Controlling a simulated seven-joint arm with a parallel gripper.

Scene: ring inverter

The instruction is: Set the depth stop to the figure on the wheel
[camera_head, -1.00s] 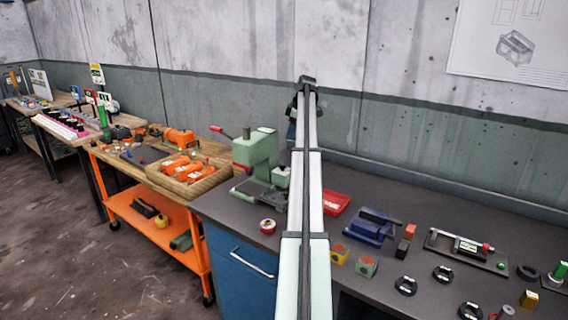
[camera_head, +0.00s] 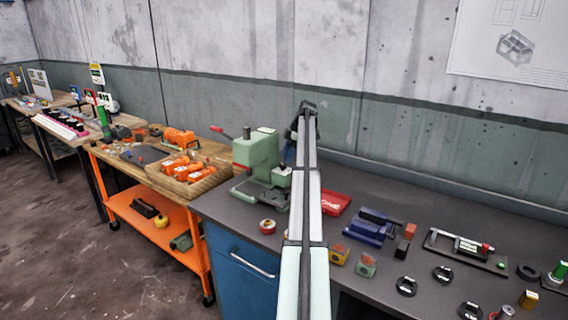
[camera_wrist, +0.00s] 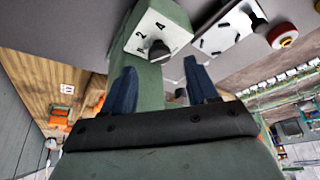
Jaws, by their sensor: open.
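The green press (camera_head: 256,152) stands on the dark bench, left of my arm in the head view. In the wrist view a white dial plate (camera_wrist: 140,34) on a green block carries figures, 2 and 4 among them, and a dark knob (camera_wrist: 158,50). A red-and-white wheel (camera_wrist: 283,36) lies at the upper right, and also shows in front of the press (camera_head: 267,226); I cannot read a figure on it. My gripper (camera_wrist: 160,64) is open, its two dark blue fingers apart and pointing toward the dial, with nothing visibly held. In the head view my arm mostly hides it.
A second white plate with dark marks (camera_wrist: 222,32) lies beside the dial. A red tray (camera_head: 335,203), a blue vise-like block (camera_head: 372,228) and several black rings lie right of my arm. An orange cart (camera_head: 165,222) stands left of the bench.

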